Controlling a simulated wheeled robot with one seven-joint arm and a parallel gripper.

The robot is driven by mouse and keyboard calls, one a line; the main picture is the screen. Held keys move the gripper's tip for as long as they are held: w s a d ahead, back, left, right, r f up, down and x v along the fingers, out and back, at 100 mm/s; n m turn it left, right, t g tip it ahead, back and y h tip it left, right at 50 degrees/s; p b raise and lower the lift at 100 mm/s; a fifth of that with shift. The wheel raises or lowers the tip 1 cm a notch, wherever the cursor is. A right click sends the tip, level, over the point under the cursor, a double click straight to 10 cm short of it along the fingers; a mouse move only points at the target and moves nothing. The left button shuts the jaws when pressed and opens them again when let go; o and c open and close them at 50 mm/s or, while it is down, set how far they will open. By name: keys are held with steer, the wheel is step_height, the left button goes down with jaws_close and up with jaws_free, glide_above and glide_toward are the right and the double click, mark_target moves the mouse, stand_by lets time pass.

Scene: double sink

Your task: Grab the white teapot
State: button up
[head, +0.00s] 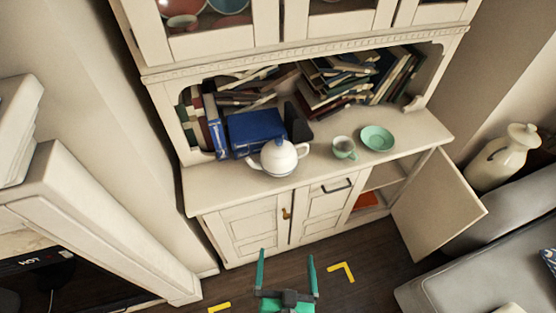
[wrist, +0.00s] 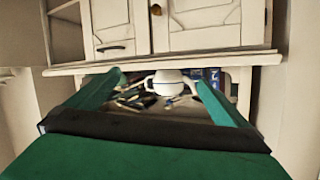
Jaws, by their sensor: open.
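The white teapot (head: 279,157) stands upright on the cabinet's counter, in front of a blue box-like book. In the wrist view, which looks upside down, the teapot (wrist: 168,83) shows beyond the fingers, near the right one. My gripper (head: 287,254) has green fingers spread apart with nothing between them. It is in front of the cabinet, well short of the teapot. The gripper also shows in the wrist view (wrist: 158,80).
A green cup (head: 344,148) and a green saucer (head: 377,138) are right of the teapot on the counter (head: 318,170). Books (head: 345,80) fill the shelf behind. A cabinet door (head: 437,205) hangs open at the right. A sofa (head: 470,270) is at lower right.

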steer(key=w+d+r+m, duration=0.1)
steer(key=w+r, duration=0.1)
steer(key=w, duration=1)
steer(key=y, duration=0.2)
glide_toward(284, 164)
steer(key=w, duration=0.2)
steer(key=shift+g, duration=0.4)
steer(key=x, duration=1.1)
steer(key=shift+s, duration=0.1)
steer(key=shift+m, duration=0.3)
steer(key=shift+a, duration=0.1)
steer(key=c, duration=1.3)
steer(key=shift+c, duration=0.4)
